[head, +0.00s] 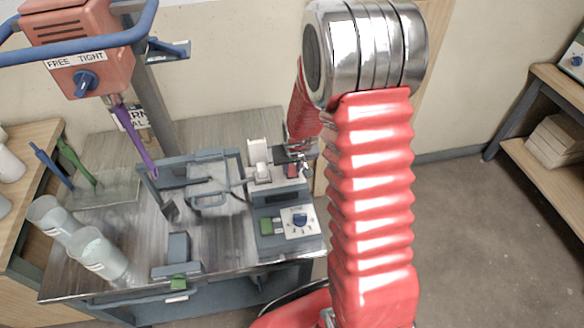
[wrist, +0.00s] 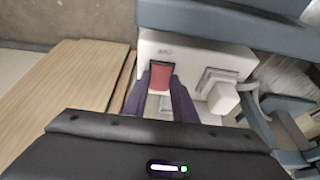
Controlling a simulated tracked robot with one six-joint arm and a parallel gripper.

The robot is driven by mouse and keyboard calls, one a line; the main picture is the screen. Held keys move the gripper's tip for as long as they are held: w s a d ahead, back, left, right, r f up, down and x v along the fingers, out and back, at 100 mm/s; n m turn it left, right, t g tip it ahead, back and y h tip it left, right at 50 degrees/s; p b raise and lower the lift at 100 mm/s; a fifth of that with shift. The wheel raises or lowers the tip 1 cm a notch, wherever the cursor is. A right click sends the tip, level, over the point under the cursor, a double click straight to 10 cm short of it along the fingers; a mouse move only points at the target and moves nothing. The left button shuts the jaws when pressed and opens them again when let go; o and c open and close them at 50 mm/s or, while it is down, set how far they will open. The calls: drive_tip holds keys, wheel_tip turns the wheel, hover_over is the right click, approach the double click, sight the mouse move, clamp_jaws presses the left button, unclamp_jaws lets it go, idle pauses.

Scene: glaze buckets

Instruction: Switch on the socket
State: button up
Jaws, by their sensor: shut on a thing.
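The socket is a white box (wrist: 195,52) in the wrist view, with a red rocker switch (wrist: 160,73) on its face. A white plug (wrist: 223,98) sits at its right. My gripper (wrist: 160,84) has its two dark fingertips at the left and right sides of the red switch and is shut on it. In the head view my gripper (head: 298,160) is at the back right of the cart, and the white plug (head: 257,152) stands just left of it. Which way the rocker is tilted cannot be told.
A grey unit with a blue dial (head: 299,220) and a green button (head: 267,227) stands in front of the socket. A red mixer (head: 75,45) with a purple shaft (head: 137,145) is at left.

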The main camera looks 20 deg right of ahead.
sight(291, 170)
drive_tip(key=shift+w+g, duration=0.15)
drive_tip(key=shift+g, duration=0.25)
drive_tip(key=shift+w+d+g+y, duration=0.1)
drive_tip(key=shift+w+g+y, duration=0.1)
drive_tip(key=shift+g, duration=0.45)
drive_tip(key=shift+w+g+y, duration=0.1)
drive_tip(key=shift+w+g, duration=0.05)
drive_tip(key=shift+g, duration=0.5)
drive_tip(key=o, duration=1)
drive_tip(key=shift+o, duration=0.2)
drive_tip(key=shift+r, duration=0.1)
wheel_tip(291, 170, up, 14)
drive_tip(key=shift+s+f, duration=0.15)
drive_tip(key=shift+f, duration=0.05)
